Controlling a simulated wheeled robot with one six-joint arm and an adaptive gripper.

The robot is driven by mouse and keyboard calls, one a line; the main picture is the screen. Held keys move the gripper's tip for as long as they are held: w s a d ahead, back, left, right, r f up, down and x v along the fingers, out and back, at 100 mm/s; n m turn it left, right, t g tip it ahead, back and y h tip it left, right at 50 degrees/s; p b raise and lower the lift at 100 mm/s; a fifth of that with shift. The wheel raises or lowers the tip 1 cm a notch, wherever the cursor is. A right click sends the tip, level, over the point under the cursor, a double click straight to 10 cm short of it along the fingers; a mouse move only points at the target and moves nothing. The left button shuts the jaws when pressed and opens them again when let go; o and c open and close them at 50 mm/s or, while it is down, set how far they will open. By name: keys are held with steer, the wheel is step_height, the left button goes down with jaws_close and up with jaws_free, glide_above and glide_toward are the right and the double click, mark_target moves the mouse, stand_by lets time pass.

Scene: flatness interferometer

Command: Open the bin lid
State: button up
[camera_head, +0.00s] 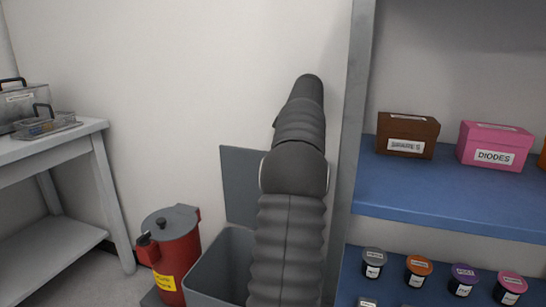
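A grey square bin (214,272) stands on the floor at the bottom centre, partly hidden behind my arm. A flat grey panel (238,187), apparently its lid, stands upright at the bin's back near the wall. The bin's top looks open, and its inside is partly visible. A red can (178,262) with a yellow label stands just left of it, and its round grey lid (168,221) is shut. My dark arm reaches up through the middle of the view in front of the bin and panel. My gripper does not show.
A blue-shelved rack stands at the right, with its grey post (352,150) close to my arm. It holds a brown box (407,148), a pink "DIODES" box (495,157) and several small jars below. A grey table (60,144) with clear cases is at the left.

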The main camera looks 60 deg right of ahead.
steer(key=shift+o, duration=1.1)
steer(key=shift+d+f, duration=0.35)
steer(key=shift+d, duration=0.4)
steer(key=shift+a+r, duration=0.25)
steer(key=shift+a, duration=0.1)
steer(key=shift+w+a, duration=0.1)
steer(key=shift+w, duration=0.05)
